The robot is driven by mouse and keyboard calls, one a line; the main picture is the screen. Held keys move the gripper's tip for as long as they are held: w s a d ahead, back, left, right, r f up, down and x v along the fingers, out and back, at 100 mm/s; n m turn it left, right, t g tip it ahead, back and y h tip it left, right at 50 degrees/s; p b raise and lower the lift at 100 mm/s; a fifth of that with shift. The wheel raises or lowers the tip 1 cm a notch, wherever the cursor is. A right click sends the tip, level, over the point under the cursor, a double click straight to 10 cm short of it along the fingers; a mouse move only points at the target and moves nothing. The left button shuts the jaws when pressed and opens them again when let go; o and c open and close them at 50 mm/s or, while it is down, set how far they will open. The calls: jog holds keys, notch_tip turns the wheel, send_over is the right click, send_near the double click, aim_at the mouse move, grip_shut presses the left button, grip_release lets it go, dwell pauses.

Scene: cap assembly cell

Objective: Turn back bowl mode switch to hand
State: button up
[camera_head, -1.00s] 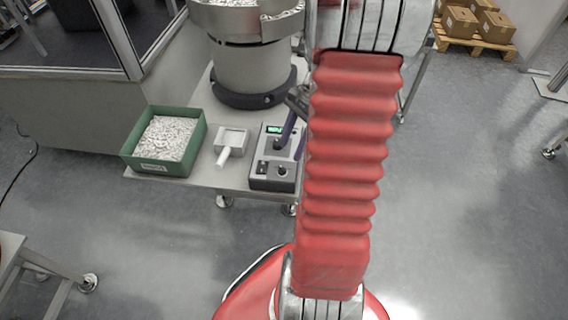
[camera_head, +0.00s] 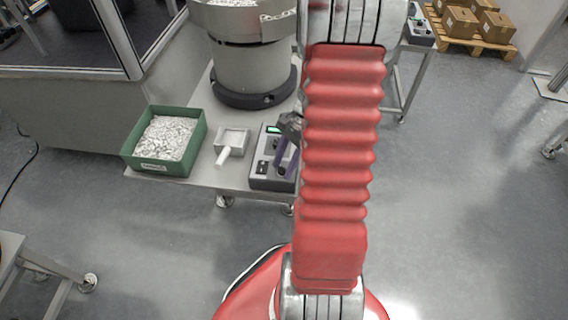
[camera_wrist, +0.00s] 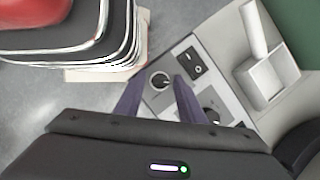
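The grey control box (camera_head: 262,152) stands at the front right of the steel table by the bowl feeder, partly hidden by my arm in the head view. In the wrist view its panel (camera_wrist: 225,92) shows a small round switch knob (camera_wrist: 160,80) with a pale ring, a black rocker (camera_wrist: 195,61) and a larger dark dial (camera_wrist: 211,112). My gripper (camera_wrist: 158,77) is open, its two purple fingers apart with the small knob between them in the picture. I cannot tell whether they touch it. In the head view the fingers (camera_head: 285,158) reach over the box's front. The label is unreadable.
A white scoop tray (camera_head: 232,142) and a green bin of small white parts (camera_head: 165,167) stand left of the box. The bowl feeder (camera_head: 246,70) rises behind. Another control box (camera_head: 420,36) stands farther back.

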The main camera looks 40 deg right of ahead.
jog(key=c, duration=0.9)
jog(key=shift+o, duration=0.2)
jog(key=shift+m, duration=0.4)
jog(key=m+t, duration=0.1)
jog(key=m, duration=0.2)
jog(key=shift+s, duration=0.2)
jog(key=m+t, duration=0.1)
jog(key=m, duration=0.1)
jog(key=m+h, duration=0.1)
jog(key=m, duration=0.2)
jog(key=shift+s+a+t+h, duration=0.15)
jog(key=shift+t+h, duration=0.15)
jog(key=shift+t, duration=0.1)
jog(key=m, duration=0.2)
jog(key=m+h, duration=0.1)
jog(key=m, duration=0.1)
jog(key=shift+a+t+h, duration=0.2)
jog(key=shift+t+h, duration=0.1)
jog(key=shift+t, duration=0.1)
jog(key=m+h, duration=0.1)
jog(key=m, duration=0.4)
jog(key=shift+a+h, duration=0.1)
jog(key=shift+h, duration=0.3)
